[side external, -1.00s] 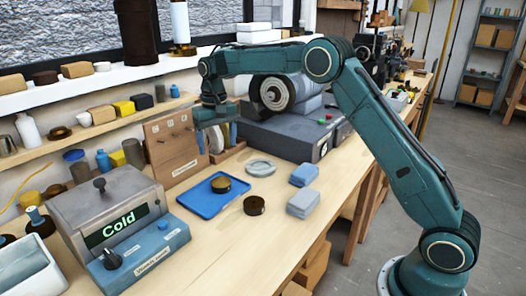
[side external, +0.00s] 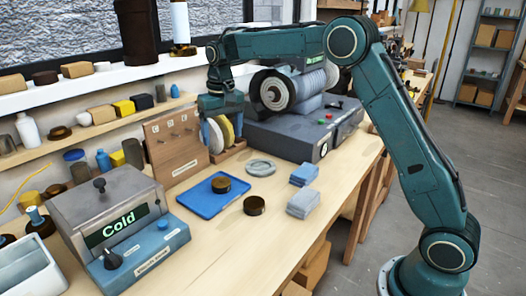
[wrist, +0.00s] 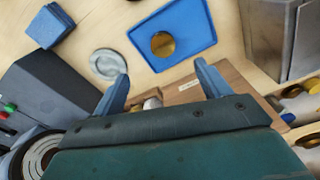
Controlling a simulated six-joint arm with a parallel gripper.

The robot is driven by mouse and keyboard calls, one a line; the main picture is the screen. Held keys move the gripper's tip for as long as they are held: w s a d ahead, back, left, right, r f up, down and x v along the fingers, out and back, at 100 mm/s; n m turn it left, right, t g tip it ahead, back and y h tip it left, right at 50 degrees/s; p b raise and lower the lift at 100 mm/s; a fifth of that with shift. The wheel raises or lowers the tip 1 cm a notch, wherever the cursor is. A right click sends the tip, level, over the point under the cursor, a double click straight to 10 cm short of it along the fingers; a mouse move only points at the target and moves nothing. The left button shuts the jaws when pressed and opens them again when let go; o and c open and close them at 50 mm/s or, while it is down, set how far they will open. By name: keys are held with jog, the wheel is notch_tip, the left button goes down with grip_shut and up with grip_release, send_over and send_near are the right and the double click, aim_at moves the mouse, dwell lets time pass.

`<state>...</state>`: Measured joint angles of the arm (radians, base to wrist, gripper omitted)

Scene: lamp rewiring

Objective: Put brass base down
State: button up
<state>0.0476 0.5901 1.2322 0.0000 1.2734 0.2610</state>
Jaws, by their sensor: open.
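A round brass piece (side external: 221,185) rests flat on the blue tray (side external: 196,205); it also shows in the wrist view (wrist: 162,44). In the wrist view both blue fingers of my gripper (wrist: 163,82) stand wide apart.
A wooden panel with hooks (side external: 175,148) and a rack of discs (side external: 224,132) stand behind the tray. A grey machine (side external: 300,130) is at back right. A grey ring (side external: 260,167) and blue-grey pads (side external: 303,203) lie nearby. A box reading Cold (side external: 110,215) stands left.

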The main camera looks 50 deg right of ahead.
jog(key=s+a+r+n+t, duration=0.1)
jog(key=s+r, duration=0.4)
jog(key=s, duration=0.4)
jog(key=s+a+r+n+t, duration=0.1)
jog(key=s+r, duration=0.4)
jog(key=s, duration=0.4)
jog(key=s+f+t, duration=0.1)
jog(key=s+f, duration=0.1)
jog(key=s, duration=0.7)
jog(key=s+f+n+t, duration=0.1)
jog(key=s+f+t, duration=0.1)
jog(key=s, duration=0.8)
jog(key=shift+a+f+n, duration=0.3)
jog(key=shift+f, duration=0.4)
jog(key=shift+w, duration=0.1)
